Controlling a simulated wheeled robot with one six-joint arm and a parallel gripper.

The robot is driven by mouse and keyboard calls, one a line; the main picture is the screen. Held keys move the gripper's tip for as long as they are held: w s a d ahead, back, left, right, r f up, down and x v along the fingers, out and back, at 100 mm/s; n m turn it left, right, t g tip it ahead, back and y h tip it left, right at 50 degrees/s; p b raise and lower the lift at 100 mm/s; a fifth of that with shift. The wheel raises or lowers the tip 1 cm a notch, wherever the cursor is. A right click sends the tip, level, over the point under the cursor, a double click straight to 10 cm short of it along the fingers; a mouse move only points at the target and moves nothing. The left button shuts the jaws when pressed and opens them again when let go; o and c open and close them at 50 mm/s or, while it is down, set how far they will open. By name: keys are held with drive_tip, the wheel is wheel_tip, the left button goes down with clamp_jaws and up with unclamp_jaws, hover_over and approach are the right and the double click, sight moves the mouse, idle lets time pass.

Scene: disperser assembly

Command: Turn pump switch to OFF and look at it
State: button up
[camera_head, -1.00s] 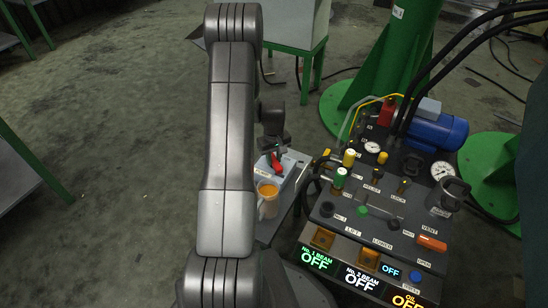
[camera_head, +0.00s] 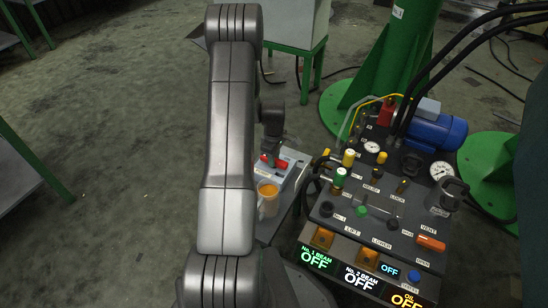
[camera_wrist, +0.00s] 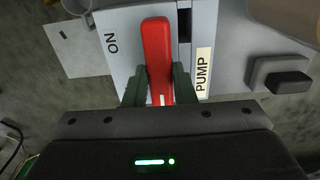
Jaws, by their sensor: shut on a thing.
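The pump switch has a red handle (camera_wrist: 157,50) on a light grey box (camera_wrist: 120,25), in the middle of the wrist view. My gripper (camera_wrist: 158,88) is shut on this handle, with one dark green finger on each side. The word ON is to the left of the handle and a PUMP label (camera_wrist: 203,72) is to its right. No OFF marking of the switch shows. In the head view the red handle (camera_head: 266,160) is small and lies under my gripper (camera_head: 273,156), partly covered by it.
A cup with orange contents (camera_head: 268,196) stands close in front of the switch box. To the right is a control panel (camera_head: 340,228) with valves, levers and lit OFF displays, and a blue motor (camera_head: 438,132). Open floor (camera_head: 110,150) lies to the left.

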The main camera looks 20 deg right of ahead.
idle(0.5)
drive_tip(key=o, duration=1)
wheel_tip(320, 180, up, 14)
drive_tip(key=p, duration=0.4)
drive_tip(key=shift+f, duration=0.15)
wheel_tip(320, 180, down, 14)
drive_tip(key=b, duration=0.4)
drive_tip(key=shift+r, duration=0.25)
